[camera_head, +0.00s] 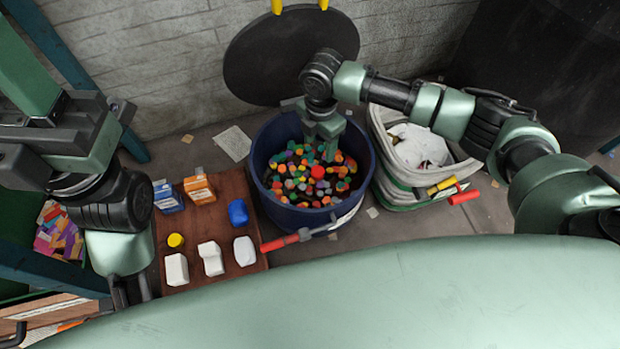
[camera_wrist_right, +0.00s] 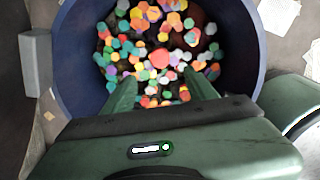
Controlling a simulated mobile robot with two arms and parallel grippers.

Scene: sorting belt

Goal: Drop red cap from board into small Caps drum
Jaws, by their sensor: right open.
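A red cap (camera_head: 318,172) lies on top of many coloured caps inside the round dark blue drum (camera_head: 268,199). The red cap also shows in the right wrist view (camera_wrist_right: 159,58), just beyond the fingertips. My right gripper (camera_head: 322,152) points down into the drum, open and empty, with the red cap apart from its fingers. The brown board (camera_head: 222,272) stands left of the drum, and no red cap shows on it. My left gripper (camera_head: 131,291) is at the lower left beside the board, its fingers apart and nothing seen between them.
On the board are a yellow cap (camera_head: 175,240), several white pieces (camera_head: 211,258), a blue piece (camera_head: 238,212) and blue and orange boxes (camera_head: 199,188). A pale bin (camera_head: 420,150) with white contents stands right of the drum. A red-gripped handle (camera_head: 285,241) sticks out at the drum's front.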

